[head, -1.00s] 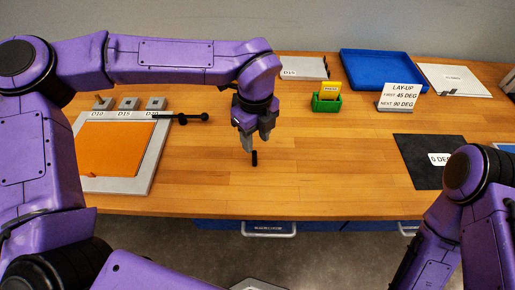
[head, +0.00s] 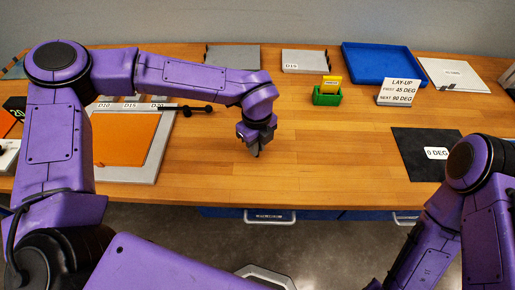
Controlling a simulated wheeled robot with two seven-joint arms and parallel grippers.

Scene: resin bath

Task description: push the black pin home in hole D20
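My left gripper (head: 256,152) is low over the bare middle of the table, right of the plate, pointing down. Its fingers are small and dark here, and I cannot tell whether they are open or shut. The short black pin seen earlier at the fingertips does not show clearly now; the gripper covers that spot. The labels D10, D15 and D20 (head: 158,106) run along the back of a grey plate (head: 158,158) with an orange sheet (head: 125,138). My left arm covers the blocks behind the labels, so hole D20 is hidden. My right gripper is out of view.
A black rod with ball ends (head: 190,109) lies beside D20. A green box (head: 327,97), a lay-up sign (head: 398,92), a blue tray (head: 385,67) and a black 0 DEG sheet (head: 415,152) stand or lie to the right. The table's middle is clear.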

